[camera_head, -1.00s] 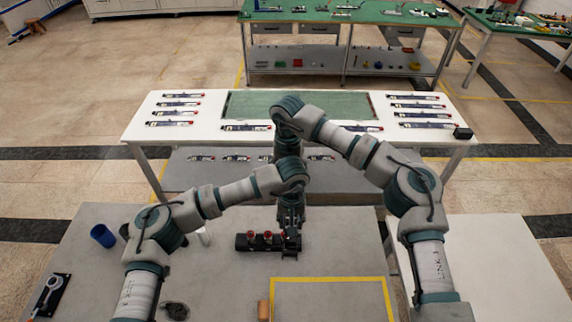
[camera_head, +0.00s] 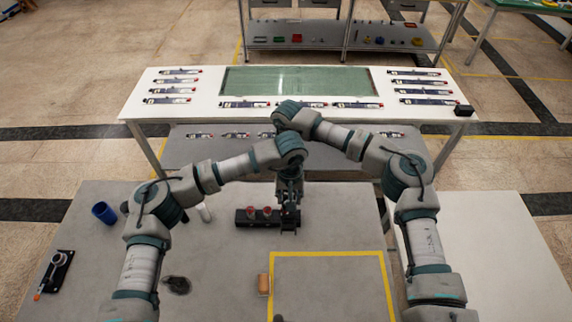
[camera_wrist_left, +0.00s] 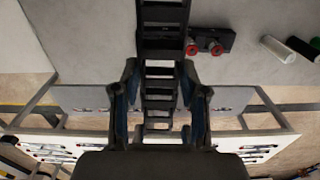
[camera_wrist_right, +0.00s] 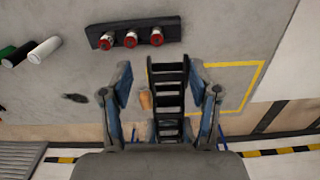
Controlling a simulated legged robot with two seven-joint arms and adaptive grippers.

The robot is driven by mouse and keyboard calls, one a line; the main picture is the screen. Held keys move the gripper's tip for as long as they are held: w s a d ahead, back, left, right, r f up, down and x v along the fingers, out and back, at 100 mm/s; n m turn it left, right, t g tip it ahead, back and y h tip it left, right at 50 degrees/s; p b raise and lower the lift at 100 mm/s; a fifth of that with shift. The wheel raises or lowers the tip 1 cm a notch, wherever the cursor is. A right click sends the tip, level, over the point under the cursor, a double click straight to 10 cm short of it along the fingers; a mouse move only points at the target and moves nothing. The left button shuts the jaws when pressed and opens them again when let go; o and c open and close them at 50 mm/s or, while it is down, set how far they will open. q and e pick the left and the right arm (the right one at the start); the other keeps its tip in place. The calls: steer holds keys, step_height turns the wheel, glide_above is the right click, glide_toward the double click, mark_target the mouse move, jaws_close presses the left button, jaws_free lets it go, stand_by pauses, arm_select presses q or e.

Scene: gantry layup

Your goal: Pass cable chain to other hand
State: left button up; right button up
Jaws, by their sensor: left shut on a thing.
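The cable chain is a black ladder-like strip. In the left wrist view the chain (camera_wrist_left: 162,45) runs down from the top edge between the fingers of my left gripper (camera_wrist_left: 160,82), which is shut on it. In the right wrist view the chain (camera_wrist_right: 168,75) hangs between the fingers of my right gripper (camera_wrist_right: 161,75). That gripper is open, with gaps at the chain's sides. In the head view both hands crowd together at the middle above the grey table (camera_head: 220,285), and the arms hide most of the fingers and chain.
A black block with red round fittings (camera_head: 247,217) lies close by on the grey table. A blue cup (camera_head: 103,212), a white cylinder (camera_wrist_right: 44,51) and an orange-brown piece (camera_head: 264,284) are also there. A yellow outline (camera_head: 330,254) marks bare table. A white bench (camera_head: 200,125) stands beyond.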

arm_select(q)
steer(key=shift+d+r, duration=0.1)
steer(key=shift+d, duration=0.2)
arm_select(e)
steer(key=c, duration=0.7)
arm_select(q)
steer(key=o, duration=1.3)
arm_select(e)
steer(key=shift+a, duration=0.1)
arm_select(q)
steer(key=shift+o, duration=0.2)
steer(key=shift+a, duration=0.1)
arm_select(e)
jaws_close()
